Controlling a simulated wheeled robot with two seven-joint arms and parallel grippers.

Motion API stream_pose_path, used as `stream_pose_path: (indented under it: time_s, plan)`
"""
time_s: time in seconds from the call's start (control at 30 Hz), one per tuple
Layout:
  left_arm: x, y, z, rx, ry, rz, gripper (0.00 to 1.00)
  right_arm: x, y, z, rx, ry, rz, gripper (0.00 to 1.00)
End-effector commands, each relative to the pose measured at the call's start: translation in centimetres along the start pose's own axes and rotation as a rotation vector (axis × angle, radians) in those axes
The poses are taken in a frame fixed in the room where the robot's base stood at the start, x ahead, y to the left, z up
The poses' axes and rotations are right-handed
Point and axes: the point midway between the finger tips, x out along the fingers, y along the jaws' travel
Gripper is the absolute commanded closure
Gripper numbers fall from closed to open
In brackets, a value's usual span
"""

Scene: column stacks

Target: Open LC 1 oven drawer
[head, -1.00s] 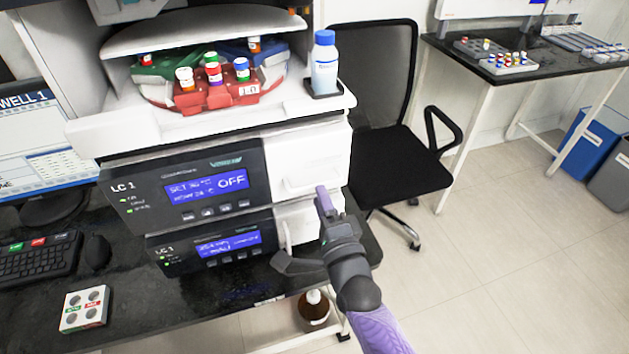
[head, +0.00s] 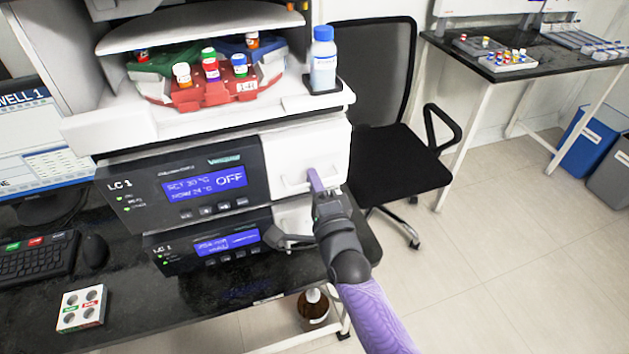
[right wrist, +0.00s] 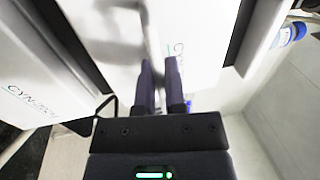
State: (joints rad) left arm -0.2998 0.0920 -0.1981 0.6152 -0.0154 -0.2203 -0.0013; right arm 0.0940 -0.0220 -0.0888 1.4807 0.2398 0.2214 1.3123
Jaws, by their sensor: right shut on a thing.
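The LC 1 oven unit (head: 190,185) has a dark front panel with a blue display reading OFF. To its right is the white drawer front (head: 325,140), which looks level with the panel. A pale handle (head: 292,181) runs across its lower part. My right gripper (head: 314,181) is at the right part of this handle, with its fingers partly hidden by the hand. In the right wrist view, the fingers (right wrist: 160,80) are close together on the pale handle (right wrist: 150,35), in front of the white drawer front. My left gripper is not in view.
A second LC 1 unit (head: 205,243) sits directly below. A tray of colored vials (head: 205,95) and a blue-capped bottle (head: 323,62) stand above. A black chair (head: 400,160) is close on the right, with open floor (head: 500,250) in front. A brown bottle (head: 313,306) stands below the bench.

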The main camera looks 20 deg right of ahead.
Motion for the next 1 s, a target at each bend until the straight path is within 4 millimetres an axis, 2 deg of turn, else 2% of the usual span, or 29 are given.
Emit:
stream_pose_path:
  time_s: [0.47,1.0]
  plan:
    - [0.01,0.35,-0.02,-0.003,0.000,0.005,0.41,-0.03,0.05,0.00,0.000,0.000,0.002,1.00]
    - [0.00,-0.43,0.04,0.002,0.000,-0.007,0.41,-0.04,0.08,0.00,0.000,0.000,0.002,1.00]
